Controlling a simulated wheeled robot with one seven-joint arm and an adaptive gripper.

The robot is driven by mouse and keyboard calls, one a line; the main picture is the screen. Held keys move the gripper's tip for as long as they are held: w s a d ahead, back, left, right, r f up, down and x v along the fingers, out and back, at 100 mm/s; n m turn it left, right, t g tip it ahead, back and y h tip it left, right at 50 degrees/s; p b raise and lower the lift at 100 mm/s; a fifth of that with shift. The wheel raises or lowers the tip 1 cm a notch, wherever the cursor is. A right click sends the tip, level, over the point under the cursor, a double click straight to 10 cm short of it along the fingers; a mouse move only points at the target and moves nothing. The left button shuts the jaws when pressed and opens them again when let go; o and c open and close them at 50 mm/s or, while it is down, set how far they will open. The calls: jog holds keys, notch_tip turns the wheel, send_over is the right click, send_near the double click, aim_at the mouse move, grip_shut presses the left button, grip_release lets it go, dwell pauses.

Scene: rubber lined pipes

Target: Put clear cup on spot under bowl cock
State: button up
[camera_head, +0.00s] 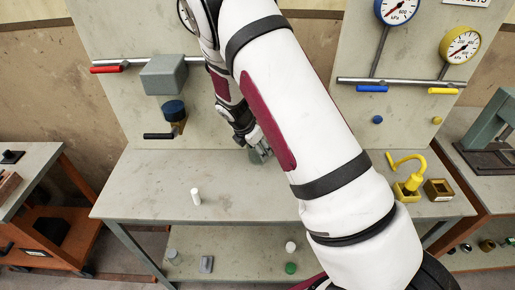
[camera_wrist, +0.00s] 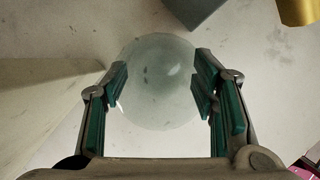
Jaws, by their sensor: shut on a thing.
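A clear, pale cup (camera_wrist: 155,85) shows from above between the fingers of my gripper (camera_wrist: 160,98) in the wrist view. The gripper is shut on it. In the head view my gripper (camera_head: 258,142) is low over the back of the grey table, mostly hidden by my arm, and the cup (camera_head: 256,156) shows only in part. I cannot tell whether the cup touches the table. To the left, a dark blue and brass fitting (camera_head: 174,113) with a black lever sits on the wall panel below a grey box; it may be the bowl cock. No marked spot is clearly visible.
A white cylinder (camera_head: 195,196) stands on the grey table (camera_head: 140,190), left of my gripper. The grey box (camera_head: 164,75) and a red-handled pipe (camera_head: 106,69) are on the panel. A yellow tap (camera_head: 408,180) stands at the right end. The table's left part is mostly clear.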

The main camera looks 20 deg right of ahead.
jog(key=shift+f, duration=0.15)
jog(key=o, duration=1.2)
jog(key=shift+c, duration=0.2)
